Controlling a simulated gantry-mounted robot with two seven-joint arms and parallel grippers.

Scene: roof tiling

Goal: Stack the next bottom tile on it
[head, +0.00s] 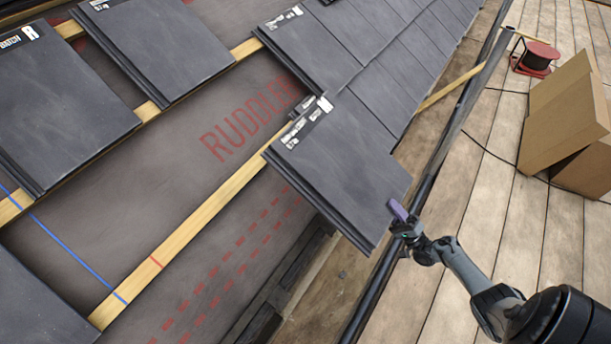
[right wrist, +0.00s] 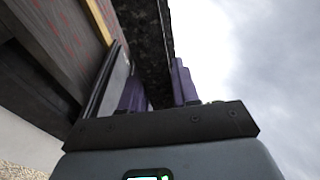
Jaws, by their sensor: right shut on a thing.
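A dark grey slate-like tile (head: 345,165) lies over the lower batten, its white label at the upper end and its lower edge toward the gutter. My right gripper (head: 398,212) is at the tile's lower right edge, with one purple finger showing above it. In the right wrist view the two purple fingers of my right gripper (right wrist: 158,88) stand either side of a dark slab. The gripper is shut on this tile. Whether the tile rests fully on the batten cannot be told. My left gripper is out of view.
Laid tiles (head: 385,70) continue up and to the right. A dark gutter (head: 440,160) runs beside the plank deck. A cardboard box (head: 565,115) and a red cable reel (head: 537,57) stand on the deck.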

